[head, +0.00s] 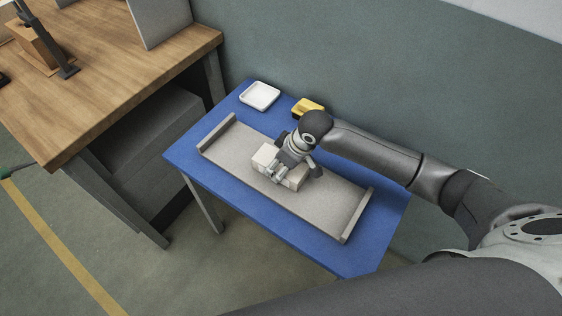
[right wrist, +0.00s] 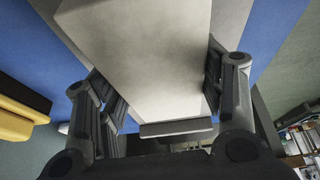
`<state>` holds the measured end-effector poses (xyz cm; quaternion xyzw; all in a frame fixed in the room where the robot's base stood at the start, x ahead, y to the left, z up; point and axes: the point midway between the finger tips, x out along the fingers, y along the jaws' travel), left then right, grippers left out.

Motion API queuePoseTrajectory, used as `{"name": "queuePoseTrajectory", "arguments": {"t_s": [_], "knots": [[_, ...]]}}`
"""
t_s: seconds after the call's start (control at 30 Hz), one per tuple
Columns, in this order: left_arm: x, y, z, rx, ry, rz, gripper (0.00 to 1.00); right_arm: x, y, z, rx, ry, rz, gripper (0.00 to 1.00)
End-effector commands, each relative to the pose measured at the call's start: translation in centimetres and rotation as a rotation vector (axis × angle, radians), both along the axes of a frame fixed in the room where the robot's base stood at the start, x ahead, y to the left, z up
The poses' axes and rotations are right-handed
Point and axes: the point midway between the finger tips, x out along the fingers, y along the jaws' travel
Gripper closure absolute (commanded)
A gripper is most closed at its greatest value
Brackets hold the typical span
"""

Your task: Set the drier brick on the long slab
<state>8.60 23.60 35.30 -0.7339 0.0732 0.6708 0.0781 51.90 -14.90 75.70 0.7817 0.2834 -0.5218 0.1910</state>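A pale, off-white brick (head: 265,157) is at the middle of the long grey slab (head: 232,152), which has a raised lip at each end and lies on a blue table. My right gripper (head: 290,171) reaches down over the brick, with its fingers along two opposite sides. In the right wrist view, the brick (right wrist: 145,50) fills the space between the fingers of my right gripper (right wrist: 160,95), and the pads appear to press on it. I cannot tell whether the brick's underside touches the slab. My left gripper is not in view.
The blue table (head: 185,151) also holds a white tray (head: 259,96) and a yellow and black item (head: 308,106) along its back edge. A wooden workbench (head: 110,90) stands at the left. A green-grey wall is close behind the table.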

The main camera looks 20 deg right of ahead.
Motion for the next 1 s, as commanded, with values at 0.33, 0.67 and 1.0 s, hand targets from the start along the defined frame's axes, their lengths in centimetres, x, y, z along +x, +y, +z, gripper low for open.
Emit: {"name": "queuePoseTrajectory", "arguments": {"t_s": [0.33,0.67,1.0], "knots": [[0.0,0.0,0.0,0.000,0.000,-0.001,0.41,0.0,0.0,0.0,-0.001,0.001,0.000,0.16],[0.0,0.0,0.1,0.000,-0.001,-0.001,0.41,-0.3,-0.3,1.4,0.000,-0.002,0.001,0.16],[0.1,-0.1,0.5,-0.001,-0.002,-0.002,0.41,-2.3,-2.0,7.9,0.000,-0.003,0.000,0.16]]}}
